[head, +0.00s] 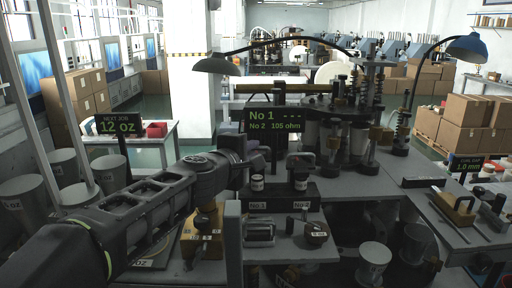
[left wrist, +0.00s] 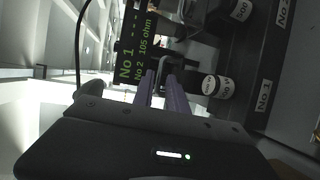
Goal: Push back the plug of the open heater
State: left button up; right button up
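The readout (head: 273,120) shows dashes for No 1 and 105 ohm for No 2. Below it, the No 1 plug (head: 257,183), dark with a white band, stands behind the No.1 label (head: 258,205). The No 2 plug (head: 300,184) stands to its right. In the left wrist view the No 1 plug (left wrist: 215,86) shows its 500 W band, right of my fingers. My left gripper (left wrist: 162,80) looks slightly open, with nothing clearly between its fingers. In the head view it is near the No 1 plug, its tips unclear. My right gripper is not in view.
A brass-coloured block (head: 203,235) stands below my left wrist. A dark knob (head: 316,232) and a ribbed block (head: 260,232) sit in front of the plugs. Rods and cylinders crowd the machine behind. A white cup (head: 373,262) is at the lower right.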

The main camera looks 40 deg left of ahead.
pick_arm(q)
jog(key=shift+v, duration=1.9)
